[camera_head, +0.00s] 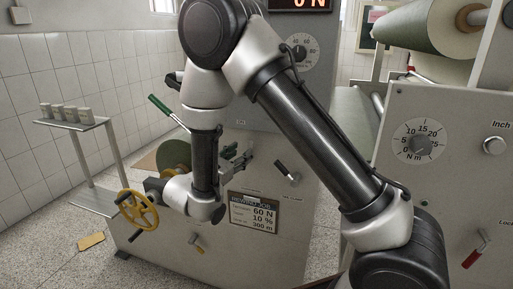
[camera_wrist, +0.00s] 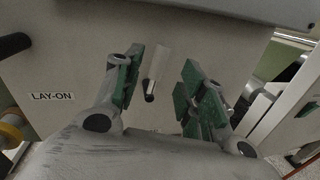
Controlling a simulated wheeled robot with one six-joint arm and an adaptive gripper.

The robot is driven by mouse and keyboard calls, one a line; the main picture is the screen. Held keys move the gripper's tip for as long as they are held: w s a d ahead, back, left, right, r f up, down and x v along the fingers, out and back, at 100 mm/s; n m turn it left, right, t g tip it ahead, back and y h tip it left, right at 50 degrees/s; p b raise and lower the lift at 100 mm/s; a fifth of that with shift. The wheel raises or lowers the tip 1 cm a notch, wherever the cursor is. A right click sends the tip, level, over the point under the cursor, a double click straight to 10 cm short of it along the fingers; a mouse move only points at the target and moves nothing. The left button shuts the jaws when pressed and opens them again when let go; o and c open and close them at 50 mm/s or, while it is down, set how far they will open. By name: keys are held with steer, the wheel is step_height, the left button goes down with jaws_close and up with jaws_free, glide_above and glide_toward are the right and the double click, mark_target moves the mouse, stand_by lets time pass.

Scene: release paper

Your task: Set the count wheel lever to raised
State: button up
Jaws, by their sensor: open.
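My gripper (camera_head: 240,158) is in front of the grey machine panel in the head view, its green-padded fingers spread. In the wrist view my gripper (camera_wrist: 160,86) is open and empty. A short lever with a pale arm and a black end (camera_wrist: 149,91) shows in the gap between the fingers, beyond them; I see no contact. In the head view a black-handled lever (camera_head: 282,168) on a metal hub stands just right of the gripper, tilted up to the left. It seems to be the same lever. Its label is too small to read, so I cannot confirm it is the count wheel lever.
A green-handled lever (camera_head: 160,105) rises at left, near a yellow handwheel (camera_head: 138,211). A job sign (camera_head: 253,213) hangs below the gripper. A small yellow-handled lever (camera_head: 196,239) sits lower. The right cabinet (camera_head: 440,190) has a dial and a red-handled lever (camera_head: 474,257). A LAY-ON label (camera_wrist: 52,97) is at left.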

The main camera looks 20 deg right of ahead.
mark_target(247, 148)
steer(key=x, duration=0.6)
steer(key=shift+w+d, duration=0.2)
steer(key=shift+c, duration=0.5)
jaws_close()
